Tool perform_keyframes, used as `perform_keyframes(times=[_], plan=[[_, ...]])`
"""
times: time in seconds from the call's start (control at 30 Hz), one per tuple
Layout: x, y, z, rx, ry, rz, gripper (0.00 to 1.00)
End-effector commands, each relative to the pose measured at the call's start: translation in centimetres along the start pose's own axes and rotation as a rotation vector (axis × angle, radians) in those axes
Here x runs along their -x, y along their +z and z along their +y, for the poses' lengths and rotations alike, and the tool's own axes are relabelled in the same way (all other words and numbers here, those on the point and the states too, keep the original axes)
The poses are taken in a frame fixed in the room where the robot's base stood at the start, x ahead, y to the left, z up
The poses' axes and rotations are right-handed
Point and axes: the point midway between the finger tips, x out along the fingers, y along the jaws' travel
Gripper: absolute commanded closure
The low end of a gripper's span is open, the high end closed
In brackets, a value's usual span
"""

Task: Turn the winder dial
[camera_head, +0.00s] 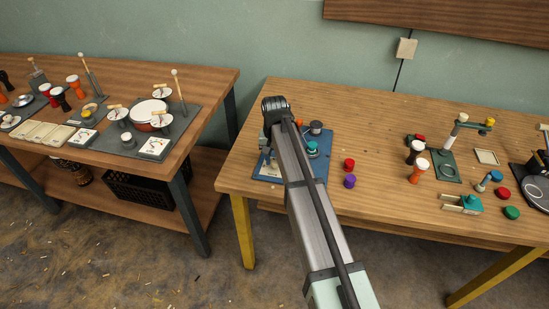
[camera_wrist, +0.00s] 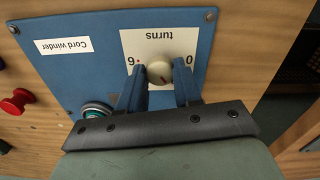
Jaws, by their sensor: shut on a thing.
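The winder dial (camera_wrist: 159,72) is a small cream knob with a dark pointer mark, on a white plate (camera_wrist: 188,44) marked "turns", "0" and "6". The plate is on the blue cord winder board (camera_wrist: 75,72), which also carries a "Cord winder" label. My gripper (camera_wrist: 160,75) is over the dial, with one blue finger on each side, shut on it. In the head view, the blue board (camera_head: 320,170) lies at the left end of the right table, and my arm hides the dial and much of the board.
A teal button (camera_head: 312,147) and a grey spool (camera_head: 316,128) stand on the board. Red (camera_head: 349,164) and purple (camera_head: 349,181) knobs lie just right of it. Small drums (camera_head: 419,168) and fixtures stand farther right. Bare wood lies between them.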

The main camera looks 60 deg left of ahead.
Motion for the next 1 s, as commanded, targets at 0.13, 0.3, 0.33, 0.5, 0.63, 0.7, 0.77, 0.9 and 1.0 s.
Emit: perform_keyframes(times=[0.13, 0.3, 0.33, 0.5, 0.63, 0.7, 0.77, 0.9, 1.0], plan=[[0.02, -0.01, 0.01, -0.021, 0.000, 0.000, 0.97], [0.02, -0.01, 0.01, -0.026, 0.000, 0.000, 0.97], [0.02, -0.01, 0.01, -0.026, 0.000, 0.000, 0.97], [0.01, -0.01, 0.00, -0.026, 0.000, 0.000, 0.97], [0.01, -0.01, 0.00, -0.026, 0.000, 0.000, 0.59], [0.01, -0.01, 0.00, -0.025, 0.000, 0.000, 0.52], [0.01, -0.01, 0.00, -0.025, 0.000, 0.000, 0.47], [0.00, 0.00, 0.01, -0.025, 0.000, 0.000, 0.41], [0.00, 0.00, 0.00, -0.025, 0.000, 0.000, 0.41]])
